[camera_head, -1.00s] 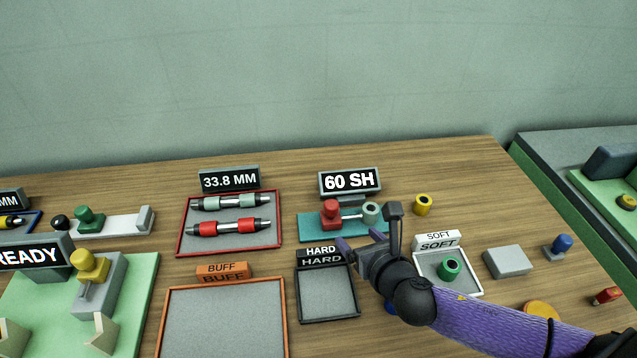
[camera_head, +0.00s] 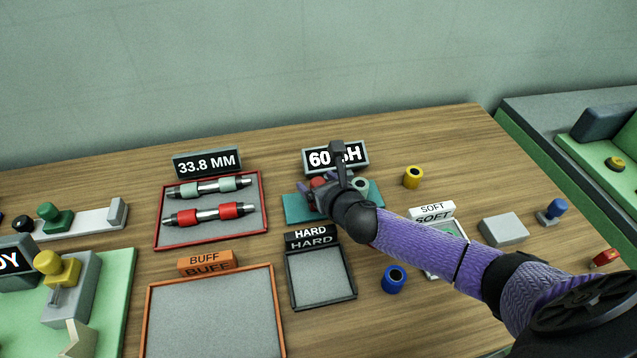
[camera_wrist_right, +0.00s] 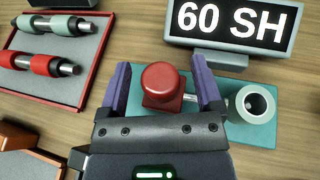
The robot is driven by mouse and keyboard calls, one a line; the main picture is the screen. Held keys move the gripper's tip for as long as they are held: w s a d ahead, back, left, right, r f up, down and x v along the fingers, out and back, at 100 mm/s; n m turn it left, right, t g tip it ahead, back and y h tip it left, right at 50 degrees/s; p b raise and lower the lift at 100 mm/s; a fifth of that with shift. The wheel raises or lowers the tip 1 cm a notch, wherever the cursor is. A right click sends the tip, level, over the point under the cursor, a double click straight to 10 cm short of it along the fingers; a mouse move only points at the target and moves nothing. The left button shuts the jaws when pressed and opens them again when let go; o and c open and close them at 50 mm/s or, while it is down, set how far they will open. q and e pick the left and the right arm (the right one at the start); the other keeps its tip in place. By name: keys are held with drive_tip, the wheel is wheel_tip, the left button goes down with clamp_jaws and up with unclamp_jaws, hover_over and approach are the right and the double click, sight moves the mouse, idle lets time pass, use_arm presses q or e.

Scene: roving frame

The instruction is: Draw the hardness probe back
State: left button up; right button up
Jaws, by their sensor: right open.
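The hardness tester has a teal base (camera_head: 293,209) that also shows in the right wrist view (camera_wrist_right: 262,134). Its red probe knob (camera_wrist_right: 161,82) stands between the two purple fingers of my right gripper (camera_wrist_right: 163,84), which is open around it with a gap on each side. A thin rod runs right from the red knob toward a pale green ring-shaped piece (camera_wrist_right: 256,103). In the head view my right gripper (camera_head: 322,186) covers most of the red knob. The display (camera_wrist_right: 232,24) behind reads 60 SH. My left gripper is not in view.
A red tray (camera_head: 158,240) with two bobbins lies left. The empty HARD tray (camera_head: 322,292), BUFF tray (camera_head: 215,320) and a blue ring (camera_head: 394,279) are in front. A yellow ring (camera_head: 413,177), the SOFT tray (camera_head: 447,270) and a grey block (camera_head: 503,229) are to the right.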

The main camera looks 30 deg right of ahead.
clamp_jaws()
idle(0.3)
drive_tip(key=a, duration=0.2)
drive_tip(key=w+a, duration=0.1)
drive_tip(key=a, duration=0.1)
drive_tip(key=shift+a+p, duration=0.35)
drive_tip(key=shift+c, duration=2.3)
unclamp_jaws()
drive_tip(key=o, duration=0.5)
drive_tip(key=shift+w+a, duration=0.1)
drive_tip(key=shift+a, duration=0.05)
drive_tip(key=shift+c, duration=0.2)
